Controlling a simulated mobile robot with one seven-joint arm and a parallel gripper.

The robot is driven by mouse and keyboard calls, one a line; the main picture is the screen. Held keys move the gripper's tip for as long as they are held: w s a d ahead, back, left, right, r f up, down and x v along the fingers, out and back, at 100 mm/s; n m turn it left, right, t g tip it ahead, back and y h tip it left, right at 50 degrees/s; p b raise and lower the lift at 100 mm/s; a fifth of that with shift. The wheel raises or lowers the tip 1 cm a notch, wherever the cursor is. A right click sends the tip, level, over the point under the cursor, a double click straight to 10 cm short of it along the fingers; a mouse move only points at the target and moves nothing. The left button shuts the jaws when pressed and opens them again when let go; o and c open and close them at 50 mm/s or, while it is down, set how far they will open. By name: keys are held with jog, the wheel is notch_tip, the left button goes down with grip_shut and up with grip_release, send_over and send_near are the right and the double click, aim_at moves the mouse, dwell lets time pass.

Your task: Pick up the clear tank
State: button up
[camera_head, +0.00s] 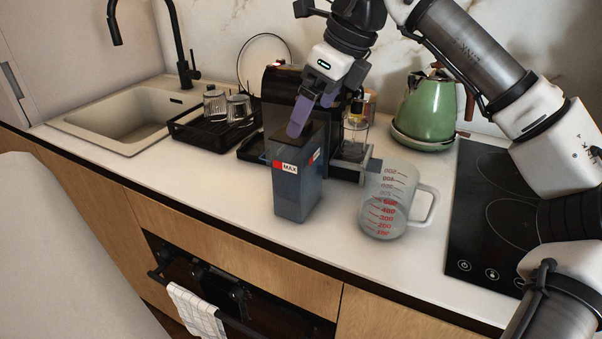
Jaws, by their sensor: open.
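The clear tank (294,189) is a tall, bluish see-through box with a red and white MAX label. It stands upright on the white counter (240,203), in front of the black coffee machine (282,92). My gripper (308,120) is open and points down, with its purple fingers at the tank's top opening. The near finger overlaps the rim in the picture. I cannot tell whether the fingers touch the tank or straddle its wall.
A measuring jug (388,203) with red marks stands close right of the tank. A green kettle (427,108), a black hob (490,215), a drying rack with glasses (213,127) and a sink (125,112) surround the area. The counter front left of the tank is clear.

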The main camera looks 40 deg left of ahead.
aim_at(299, 171)
jog(key=p+x, duration=0.1)
jog(key=x, duration=0.8)
jog(key=shift+w+a, duration=0.1)
jog(key=shift+w, duration=0.1)
jog(key=shift+c, duration=0.4)
jog(key=c, duration=1.7)
